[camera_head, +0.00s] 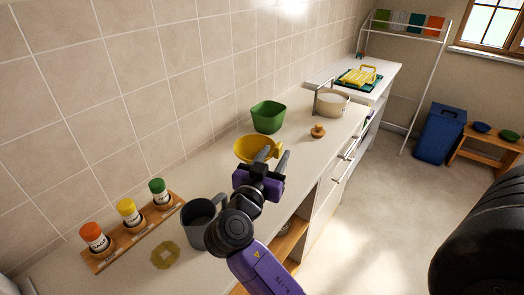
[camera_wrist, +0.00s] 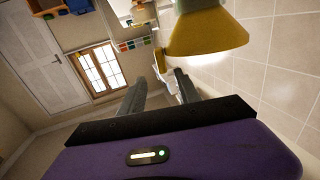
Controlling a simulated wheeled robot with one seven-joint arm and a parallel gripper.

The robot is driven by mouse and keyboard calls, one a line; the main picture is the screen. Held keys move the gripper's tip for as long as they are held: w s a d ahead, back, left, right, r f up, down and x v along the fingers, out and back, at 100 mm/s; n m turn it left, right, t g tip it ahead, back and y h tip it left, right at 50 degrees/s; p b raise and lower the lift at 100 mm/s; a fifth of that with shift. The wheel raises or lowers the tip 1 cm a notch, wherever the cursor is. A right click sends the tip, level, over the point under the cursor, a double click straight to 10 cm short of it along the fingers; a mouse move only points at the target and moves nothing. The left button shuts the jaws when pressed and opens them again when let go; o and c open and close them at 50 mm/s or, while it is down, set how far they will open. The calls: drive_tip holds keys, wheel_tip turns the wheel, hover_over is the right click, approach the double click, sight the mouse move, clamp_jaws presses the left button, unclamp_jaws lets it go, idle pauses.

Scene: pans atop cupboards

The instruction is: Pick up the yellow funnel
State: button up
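The yellow funnel (camera_head: 250,148) is on the white countertop, wide side up in the head view, with a small tab on its right side. It fills the upper right of the wrist view (camera_wrist: 208,32), beyond my fingers. My gripper (camera_head: 275,154) is at the funnel's right front side and hides part of it. The two fingers stand apart in the wrist view (camera_wrist: 160,82), with nothing held between them. I cannot tell whether a finger touches the funnel.
A green container (camera_head: 268,117) stands just behind the funnel. A wooden knobbed item (camera_head: 318,131) and a cream pot (camera_head: 332,101) are farther back. A dark mug (camera_head: 197,222) and a wooden rack (camera_head: 98,262) of shakers are nearer. The tiled wall (camera_head: 165,75) bounds the left side.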

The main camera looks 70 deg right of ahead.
sight(279, 149)
drive_tip(key=shift+s+d+r+p, duration=0.1)
drive_tip(key=shift+d+p, duration=0.3)
drive_tip(key=shift+d, duration=1.1)
drive_tip(key=d, duration=0.1)
drive_tip(key=d+p, duration=0.1)
drive_tip(key=d, duration=0.1)
drive_tip(key=w+d+p, duration=0.1)
drive_tip(key=d, duration=0.1)
drive_tip(key=shift+d+f, duration=0.25)
drive_tip(key=shift+f, duration=0.1)
drive_tip(key=shift+c, duration=0.2)
clamp_jaws()
